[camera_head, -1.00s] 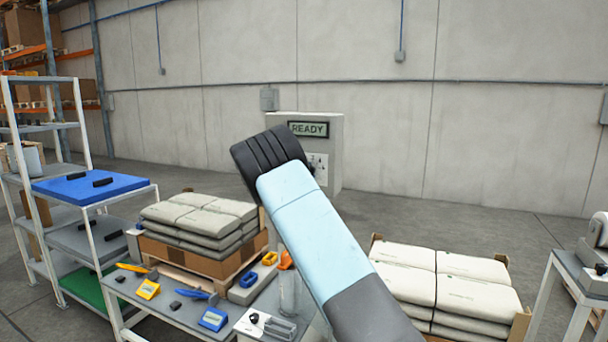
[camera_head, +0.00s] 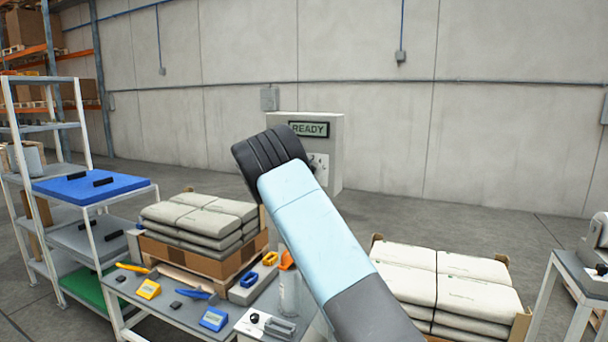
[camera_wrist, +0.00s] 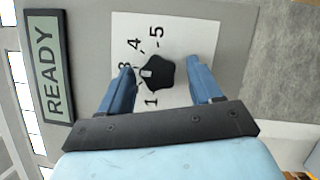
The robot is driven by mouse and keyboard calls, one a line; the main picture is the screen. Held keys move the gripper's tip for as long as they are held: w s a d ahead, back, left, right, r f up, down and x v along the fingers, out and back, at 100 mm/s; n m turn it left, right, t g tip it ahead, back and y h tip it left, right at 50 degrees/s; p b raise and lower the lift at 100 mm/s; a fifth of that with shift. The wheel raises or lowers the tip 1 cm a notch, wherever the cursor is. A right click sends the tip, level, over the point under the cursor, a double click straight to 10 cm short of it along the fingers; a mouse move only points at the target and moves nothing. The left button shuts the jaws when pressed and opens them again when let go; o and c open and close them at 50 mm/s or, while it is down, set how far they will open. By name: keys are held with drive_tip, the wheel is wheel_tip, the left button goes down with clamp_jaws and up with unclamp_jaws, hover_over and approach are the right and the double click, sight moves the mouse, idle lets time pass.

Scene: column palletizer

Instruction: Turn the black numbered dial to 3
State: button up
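The black numbered dial (camera_wrist: 157,73) sits on a white plate (camera_wrist: 185,35) in the wrist view. The printed 1, 3, 4 and 5 show around it; the 3 is partly covered and the 2 is hidden by my left finger. A pale mark on the dial points left, roughly toward the 3; I cannot tell exactly. My gripper (camera_wrist: 163,68) is open, its blue fingers on either side of the dial. The left finger is very close to it, with a clear gap at the right finger. In the head view my arm hides most of the dial.
A green READY sign (camera_head: 309,129) is on the grey cabinet (camera_head: 333,165) carrying the plate. A table (camera_head: 185,312) with tools and stacked sacks (camera_head: 440,280) stand nearer. Open floor lies to the cabinet's right.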

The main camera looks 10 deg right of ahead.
drive_tip(key=v, duration=1.3)
drive_tip(key=shift+s+a+f, duration=0.15)
drive_tip(key=shift+a, duration=0.25)
drive_tip(key=s+d+r+m+g+y, duration=0.2)
drive_tip(key=s+d+m+g+y, duration=0.15)
drive_tip(key=s+d, duration=0.65)
drive_tip(key=s+d+r+m+g+y, duration=0.2)
drive_tip(key=s+d+r+g+y, duration=0.15)
drive_tip(key=s+d, duration=0.6)
drive_tip(key=s+a+m+y, duration=0.1)
drive_tip(key=s+a+y, duration=0.1)
drive_tip(key=s, duration=1)
drive_tip(key=s+a+m+t+y, duration=0.1)
drive_tip(key=s+a+y, duration=0.2)
drive_tip(key=s, duration=0.9)
drive_tip(key=s+a+f+m+t+y, duration=0.1)
drive_tip(key=s+a+m+y, duration=0.1)
drive_tip(key=s, duration=1.1)
drive_tip(key=shift+a+y, duration=0.65)
drive_tip(key=shift+y, duration=0.45)
